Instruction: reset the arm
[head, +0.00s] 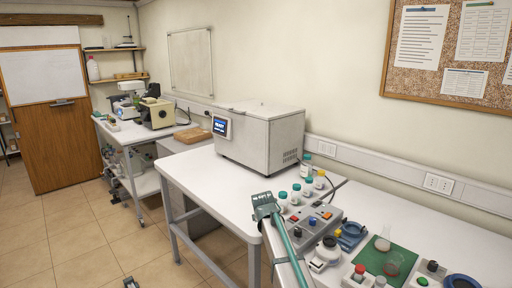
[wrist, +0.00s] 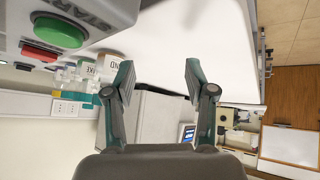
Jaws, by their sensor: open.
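My gripper (wrist: 157,78) is open and empty in the wrist view. A grey box with a green START button (wrist: 60,32) is close beside the gripper in the wrist view.
A white boxy machine (head: 260,138) with a lit screen stands at the back of the table. Several teal-capped bottles (head: 283,200) stand right of the finger. Control boxes (head: 310,222) and a green mat (head: 378,262) with glassware crowd the right side. The table's left part is clear.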

